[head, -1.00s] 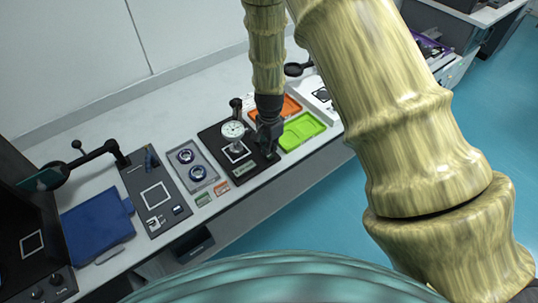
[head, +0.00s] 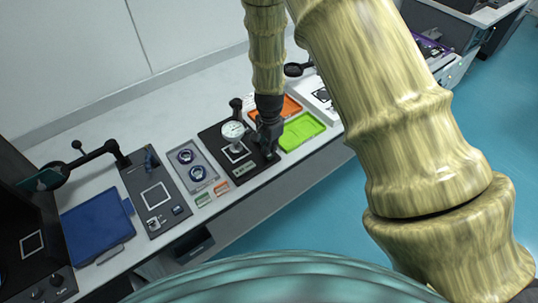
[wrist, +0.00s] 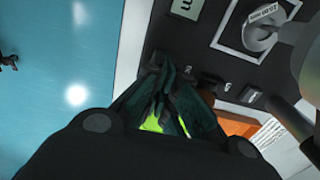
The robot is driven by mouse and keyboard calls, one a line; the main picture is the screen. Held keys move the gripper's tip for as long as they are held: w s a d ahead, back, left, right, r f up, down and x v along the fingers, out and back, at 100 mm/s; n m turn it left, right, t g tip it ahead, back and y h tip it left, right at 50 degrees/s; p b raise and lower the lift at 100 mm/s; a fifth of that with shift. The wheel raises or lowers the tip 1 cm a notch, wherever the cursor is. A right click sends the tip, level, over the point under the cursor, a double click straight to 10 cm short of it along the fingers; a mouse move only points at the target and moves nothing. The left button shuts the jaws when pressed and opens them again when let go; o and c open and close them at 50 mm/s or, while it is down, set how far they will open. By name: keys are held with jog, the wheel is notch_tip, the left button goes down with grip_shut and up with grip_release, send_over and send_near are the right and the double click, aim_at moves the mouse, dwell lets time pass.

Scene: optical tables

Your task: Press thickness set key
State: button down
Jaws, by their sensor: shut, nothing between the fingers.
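The thickness gauge stands on a black base (head: 212,141), with a round white dial (head: 233,130) above a white square outline. A small pale display (head: 244,169) sits at its front edge; it is partly visible in the wrist view (wrist: 188,8). My gripper (head: 270,154) is shut and empty, pointing down at the base's right end. In the wrist view, its dark fingertips (wrist: 172,70) are over or against the base near a small labelled key (wrist: 207,79). A second small key (wrist: 250,95) lies farther right. I cannot tell which is the set key, or whether the fingers touch one.
A green tray (head: 311,124) and an orange tray (head: 291,104) lie right of the gauge. A grey holder (head: 184,171) with two round metal pieces lies left. A blue box (head: 95,228) is farther left. The bench's front edge is close to my gripper.

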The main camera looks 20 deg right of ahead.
jog(key=shift+f+b, duration=0.45)
jog(key=shift+f, duration=0.7)
dwell(0.9)
jog(key=shift+r, duration=0.1)
dwell(0.4)
notch_tip(320, 180, up, 8)
jog(key=p, duration=0.5)
jog(key=shift+p, duration=0.35)
dwell(0.6)
jog(key=s+d+f+n+h+b, duration=0.1)
jog(key=s+d+f+n+b, duration=0.15)
jog(key=s+f, duration=0.55)
jog(key=s+d+f+n+b, duration=0.2)
jog(key=s+f+n, duration=0.1)
jog(key=s+f, duration=0.55)
jog(key=s+f+n+b, duration=0.2)
jog(key=s+f+n, duration=0.2)
jog(key=s, duration=0.6)
jog(key=s+a+f+n+y+b, duration=0.1)
jog(key=s+f+n, duration=0.3)
jog(key=s, duration=0.6)
jog(key=shift+f+b, duration=0.2)
jog(key=shift+b, duration=0.5)
